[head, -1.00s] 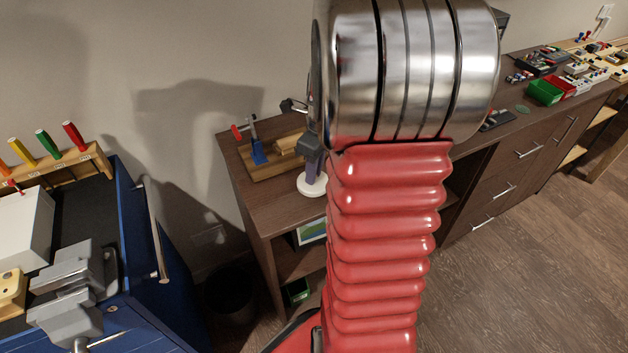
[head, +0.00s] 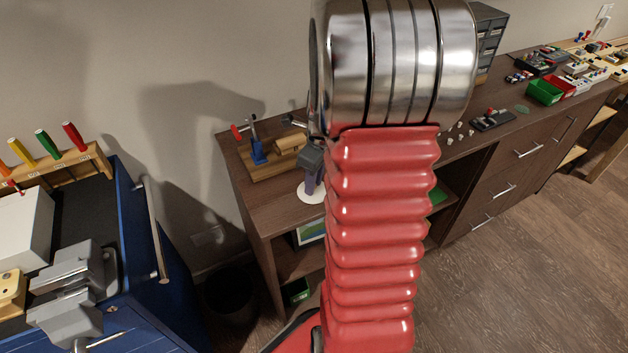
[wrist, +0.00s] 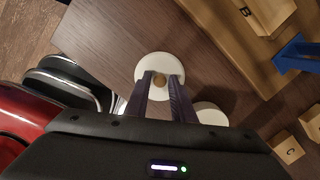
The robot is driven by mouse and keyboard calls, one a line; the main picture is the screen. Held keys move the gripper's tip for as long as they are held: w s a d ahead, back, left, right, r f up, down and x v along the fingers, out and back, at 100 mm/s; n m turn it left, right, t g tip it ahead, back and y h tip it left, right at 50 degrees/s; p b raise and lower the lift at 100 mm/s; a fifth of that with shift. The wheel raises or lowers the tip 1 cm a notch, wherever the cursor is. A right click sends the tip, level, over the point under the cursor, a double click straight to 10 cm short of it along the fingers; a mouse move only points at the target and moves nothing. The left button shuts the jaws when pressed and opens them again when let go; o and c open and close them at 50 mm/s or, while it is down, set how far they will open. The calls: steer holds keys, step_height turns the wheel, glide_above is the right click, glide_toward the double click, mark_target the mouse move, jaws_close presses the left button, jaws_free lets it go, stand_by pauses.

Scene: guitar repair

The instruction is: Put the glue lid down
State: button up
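The glue lid (wrist: 145,66), a white disc with a small brown knob at its centre, lies between the purple fingertips of my gripper (wrist: 161,80) in the wrist view. The fingers are shut on the knob. In the head view, the lid (head: 311,196) shows as a white disc under my gripper (head: 311,184), low over the dark wooden worktop (head: 285,208). I cannot tell whether it touches the worktop. Another white round thing (wrist: 211,114), partly hidden behind my right finger, stands beside the lid in the wrist view; it may be the glue pot.
A wooden board (head: 262,172) with a blue clamp (head: 257,151) is behind the lid. Wooden blocks with letters (wrist: 288,150) lie to the right in the wrist view. Worktop left of the lid is clear. A blue cart (head: 172,303) stands at the left.

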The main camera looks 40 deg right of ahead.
steer(key=shift+o, duration=1.3)
step_height(320, 180, up, 12)
steer(key=s, duration=0.1)
steer(key=shift+s+d, duration=0.2)
